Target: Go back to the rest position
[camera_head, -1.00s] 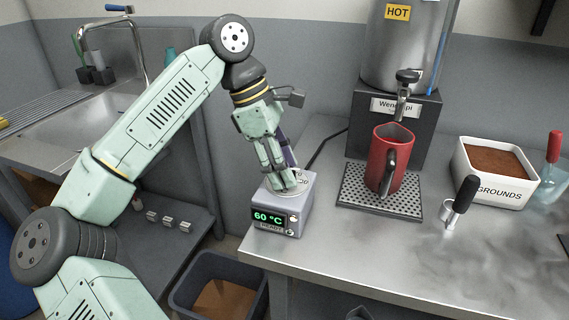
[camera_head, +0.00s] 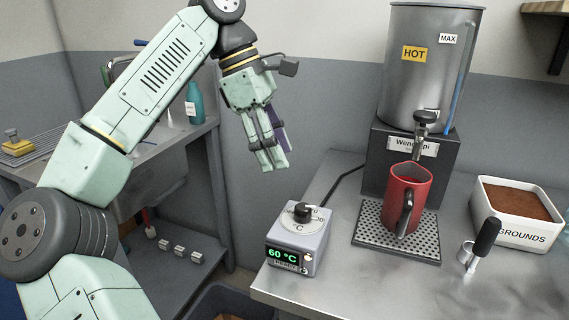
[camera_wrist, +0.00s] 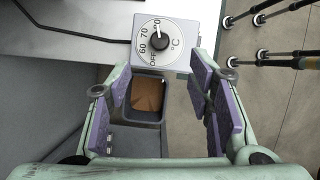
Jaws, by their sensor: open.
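My gripper (camera_head: 275,166) hangs in the air above and to the left of the grey temperature controller (camera_head: 297,247), apart from it. The gripper is empty. In the wrist view my gripper (camera_wrist: 166,110) shows its purple-padded fingers spread wide apart, with nothing between them. The controller stands at the left end of the steel counter, with a black knob on a white dial and a green display reading 60 °C. The wrist view shows the dial (camera_wrist: 158,42) from above, beyond the fingertips.
A red mug (camera_head: 407,200) stands on the drip tray (camera_head: 364,234) under the hot water urn (camera_head: 428,65). A grounds box (camera_head: 516,236) and a black-handled tool (camera_head: 485,240) are to the right. A bin (camera_wrist: 163,87) with brown contents is below the counter.

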